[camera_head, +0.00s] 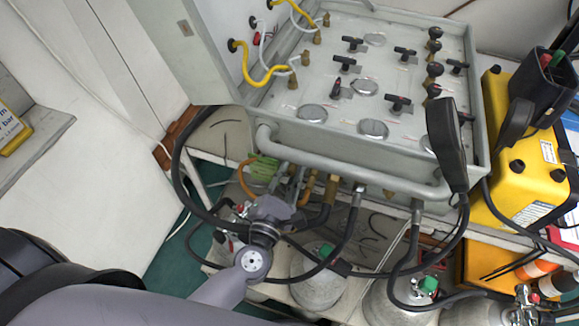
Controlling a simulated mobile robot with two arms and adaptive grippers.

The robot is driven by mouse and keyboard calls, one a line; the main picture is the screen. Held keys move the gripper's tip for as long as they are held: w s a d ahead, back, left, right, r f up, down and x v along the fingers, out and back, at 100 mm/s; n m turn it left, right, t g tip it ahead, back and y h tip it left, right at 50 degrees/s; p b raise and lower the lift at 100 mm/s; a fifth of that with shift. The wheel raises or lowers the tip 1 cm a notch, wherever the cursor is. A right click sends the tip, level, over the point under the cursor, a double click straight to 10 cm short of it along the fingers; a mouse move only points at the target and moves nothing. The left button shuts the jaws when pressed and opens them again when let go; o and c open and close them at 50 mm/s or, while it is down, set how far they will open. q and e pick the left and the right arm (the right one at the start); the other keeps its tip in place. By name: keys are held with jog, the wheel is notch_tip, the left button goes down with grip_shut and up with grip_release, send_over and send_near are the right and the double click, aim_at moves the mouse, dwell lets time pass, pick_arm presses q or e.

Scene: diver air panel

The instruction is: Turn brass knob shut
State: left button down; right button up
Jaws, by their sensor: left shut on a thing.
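The grey air panel (300,140) stands tilted in the picture, with a row of hose fittings along its lower front edge. Brass fittings (309,190) show there, close to the right of my left gripper. My left gripper (279,205) reaches up from the lower left and is shut at these fittings. Its fingers and wrist cover most of what it holds, which I take to be the brass knob. How far the knob is turned cannot be seen. My right gripper is not in view.
Black hoses (345,240) loop below the panel, close around my left wrist. A tubular rail (350,168) runs just above the fittings. Grey cylinders (318,280) stand underneath. A black handset (447,145) hangs at the panel's right, beside a yellow case (500,190).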

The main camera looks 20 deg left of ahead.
pick_arm(q)
jog(key=shift+r+m+p, duration=0.1)
jog(key=shift+m+p, duration=0.25)
jog(key=shift+m, duration=0.65)
jog(key=c, duration=1.7)
grip_release()
jog(key=s, duration=1.2)
jog(key=shift+a+f, duration=0.15)
jog(key=shift+f, duration=0.1)
